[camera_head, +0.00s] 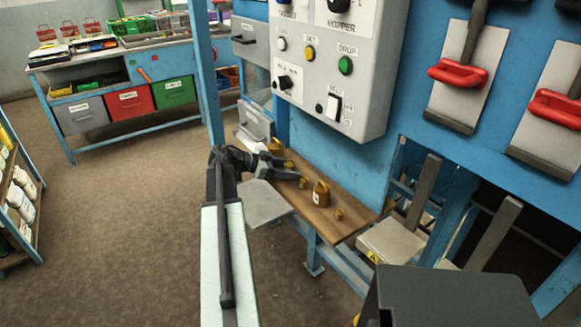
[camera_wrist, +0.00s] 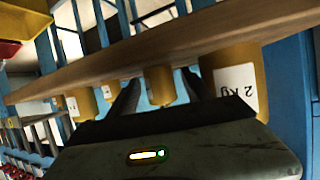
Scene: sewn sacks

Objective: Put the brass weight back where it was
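Several brass weights stand in a row on a wooden shelf (camera_head: 350,224). A large one with a white label (camera_head: 321,193) has a small one (camera_head: 339,214) on its right and another small one (camera_head: 304,184) on its left. My gripper (camera_head: 289,176) is at the shelf's front edge. The large weight reads "2 kg" (camera_wrist: 235,80). Which weight the task means, I cannot tell.
A grey control box (camera_head: 330,70) hangs above the shelf. A flat grey plate (camera_head: 263,203) lies just left of the shelf. Sack clamps with red handles (camera_head: 458,74) are at the right. A bench with coloured drawers (camera_head: 132,101) stands far left; the floor between is clear.

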